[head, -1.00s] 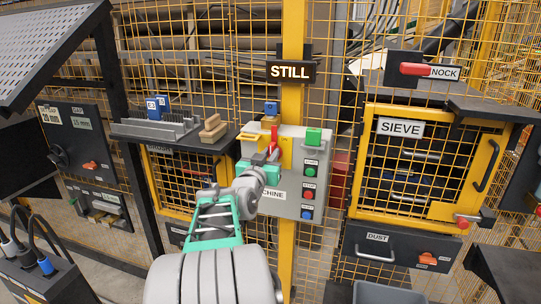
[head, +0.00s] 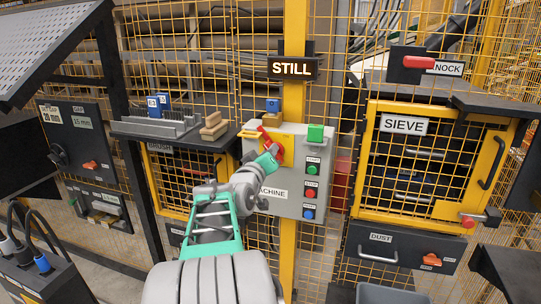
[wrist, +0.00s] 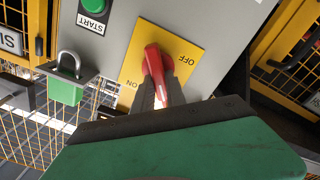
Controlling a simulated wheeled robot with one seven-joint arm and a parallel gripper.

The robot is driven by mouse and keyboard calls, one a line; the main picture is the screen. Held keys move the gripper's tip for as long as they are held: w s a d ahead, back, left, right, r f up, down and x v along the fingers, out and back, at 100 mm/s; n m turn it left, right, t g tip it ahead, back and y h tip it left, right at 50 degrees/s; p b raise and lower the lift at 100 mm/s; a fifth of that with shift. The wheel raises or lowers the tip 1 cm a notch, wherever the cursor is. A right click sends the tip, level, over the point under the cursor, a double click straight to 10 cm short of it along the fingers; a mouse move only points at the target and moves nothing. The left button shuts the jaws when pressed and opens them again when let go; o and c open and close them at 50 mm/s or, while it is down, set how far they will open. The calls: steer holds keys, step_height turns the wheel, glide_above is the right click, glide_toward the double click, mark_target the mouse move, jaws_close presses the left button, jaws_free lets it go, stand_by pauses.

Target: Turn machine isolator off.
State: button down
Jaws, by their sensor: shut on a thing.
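The grey machine isolator box (head: 290,180) is on the yellow post below the STILL sign. Its red isolator handle (head: 264,132) leans up and left in the head view. In the wrist view the red handle (wrist: 153,62) stands in front of a yellow plate (wrist: 182,45) marked ON and OFF, between the two words. My gripper (wrist: 158,92) is shut on the handle; its fingers hide part of it. In the head view my gripper (head: 270,150) covers the lower part of the switch.
A green block (head: 315,133) with a shackle, seen in the wrist view (wrist: 66,90), sits on the box's top corner. Start, stop and blue buttons (head: 309,192) run down its right side. A shelf (head: 150,130) stands left; the SIEVE cabinet (head: 400,205) is right.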

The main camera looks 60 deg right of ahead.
steer(key=n, duration=0.3)
steer(key=n+p, duration=0.1)
steer(key=n, duration=0.6)
steer(key=shift+w+f+p, duration=0.25)
steer(key=shift+f+p, duration=0.05)
steer(key=shift+f, duration=0.1)
steer(key=shift+n, duration=0.3)
steer(key=c, duration=1.4)
jaws_free()
steer(key=shift+f, duration=0.1)
steer(key=shift+o, duration=0.2)
steer(key=shift+a, duration=0.1)
steer(key=s+a, duration=0.1)
steer(key=a, duration=0.6)
steer(key=shift+a+b, duration=0.3)
steer(key=shift+b, duration=0.15)
steer(key=shift+s, duration=0.1)
